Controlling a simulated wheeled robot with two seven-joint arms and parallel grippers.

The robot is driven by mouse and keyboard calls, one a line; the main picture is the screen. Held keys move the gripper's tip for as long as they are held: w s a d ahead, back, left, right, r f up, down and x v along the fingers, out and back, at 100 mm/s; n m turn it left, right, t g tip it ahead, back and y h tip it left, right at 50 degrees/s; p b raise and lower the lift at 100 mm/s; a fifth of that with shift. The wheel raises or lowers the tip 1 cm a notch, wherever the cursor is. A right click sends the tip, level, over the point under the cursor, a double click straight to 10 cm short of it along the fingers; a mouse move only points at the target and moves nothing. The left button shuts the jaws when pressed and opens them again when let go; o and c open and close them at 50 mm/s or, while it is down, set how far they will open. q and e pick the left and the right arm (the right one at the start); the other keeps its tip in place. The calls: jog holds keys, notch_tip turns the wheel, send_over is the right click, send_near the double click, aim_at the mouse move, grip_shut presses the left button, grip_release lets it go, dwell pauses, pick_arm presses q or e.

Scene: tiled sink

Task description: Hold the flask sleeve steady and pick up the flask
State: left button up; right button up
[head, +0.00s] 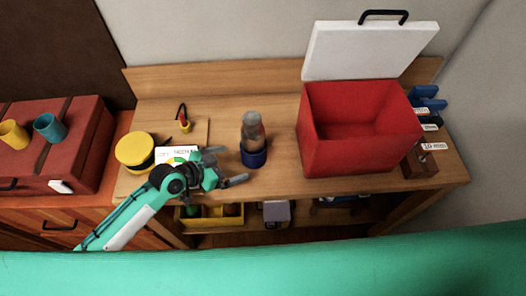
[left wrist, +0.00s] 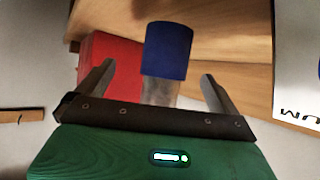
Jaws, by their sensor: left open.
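The grey flask (head: 252,128) stands upright in the dark blue flask sleeve (head: 253,153) on the wooden bench, near its middle. My left gripper (head: 229,166) is open, just left of the sleeve, with its fingers pointing toward it and apart from it. In the left wrist view the blue sleeve (left wrist: 167,48) and part of the grey flask (left wrist: 160,92) show ahead, between the two open fingers (left wrist: 161,80). The rest of the flask is hidden behind the gripper body there. My right gripper is not in view.
An open red cooler box (head: 345,150) with a white lid (head: 368,50) stands right of the flask. A yellow round container (head: 135,150) and a white card (head: 176,155) lie left, close to my left arm. A yellow bin (head: 211,216) sits on the shelf below.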

aim_at(251, 153)
pick_arm(q)
jog(key=shift+w+a, duration=0.25)
jog(key=shift+w, duration=0.25)
jog(key=shift+w+f, duration=0.1)
jog(key=shift+w+d+f, duration=0.15)
jog(key=shift+d, duration=0.05)
jog(key=b+x, duration=0.4)
jog(key=x, duration=0.5)
jog(key=shift+w+d, duration=0.1)
jog(key=shift+d, duration=0.05)
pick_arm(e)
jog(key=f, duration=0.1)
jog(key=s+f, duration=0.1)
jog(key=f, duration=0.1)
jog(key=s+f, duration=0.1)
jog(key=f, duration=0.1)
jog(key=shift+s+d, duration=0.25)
pick_arm(q)
jog(key=shift+c, duration=0.5)
jog(key=c, duration=0.7)
